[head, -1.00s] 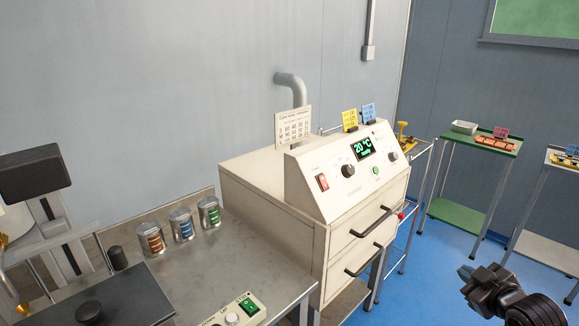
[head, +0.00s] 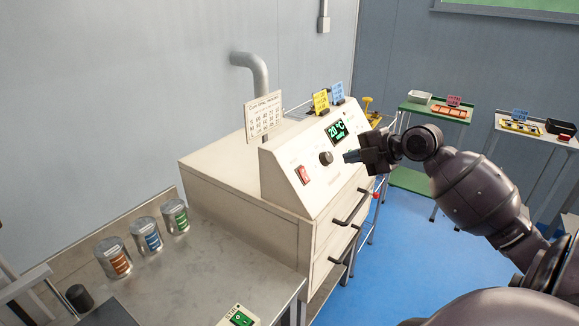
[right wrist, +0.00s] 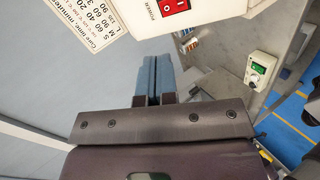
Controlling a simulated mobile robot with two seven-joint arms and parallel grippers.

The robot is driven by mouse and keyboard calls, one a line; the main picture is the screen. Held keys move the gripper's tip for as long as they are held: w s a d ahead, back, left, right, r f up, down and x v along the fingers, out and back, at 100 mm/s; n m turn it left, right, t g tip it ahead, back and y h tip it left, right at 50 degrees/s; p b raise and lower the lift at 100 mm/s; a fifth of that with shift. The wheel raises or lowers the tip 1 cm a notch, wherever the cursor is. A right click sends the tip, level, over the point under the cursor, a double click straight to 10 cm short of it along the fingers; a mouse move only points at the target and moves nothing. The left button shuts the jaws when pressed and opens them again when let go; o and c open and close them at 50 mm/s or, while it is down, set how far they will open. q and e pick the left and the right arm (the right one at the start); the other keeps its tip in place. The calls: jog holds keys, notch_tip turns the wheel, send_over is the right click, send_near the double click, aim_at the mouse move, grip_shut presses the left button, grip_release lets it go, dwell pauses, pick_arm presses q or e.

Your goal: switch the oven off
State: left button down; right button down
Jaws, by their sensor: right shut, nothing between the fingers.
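The oven (head: 225,165) is a cream cabinet with a sloped control panel and two drawers with dark handles. Its display (head: 337,131) reads 20 °C in green. The red power switch (head: 303,174) is at the left of the panel, beside a black knob (head: 326,158); the switch also shows at the top of the right wrist view (right wrist: 176,5), labelled POWER. My right gripper (head: 350,156) is in front of the panel, to the right of the switch and knob, with its blue fingers (right wrist: 153,78) shut and empty. It hides the panel's right part. My left gripper is not in view.
A steel bench (head: 190,255) with three labelled cans (head: 147,233) stands left of the oven. A card (head: 263,116) and yellow and blue tags stand on the oven. A green trolley (head: 420,108) and another table stand at the back right.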

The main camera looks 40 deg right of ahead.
aim_at(303, 171)
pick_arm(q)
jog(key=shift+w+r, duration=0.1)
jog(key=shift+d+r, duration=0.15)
pick_arm(e)
jog(key=shift+s+a+f+n, duration=0.15)
jog(key=shift+s+n, duration=0.2)
jog(key=shift+n, duration=0.75)
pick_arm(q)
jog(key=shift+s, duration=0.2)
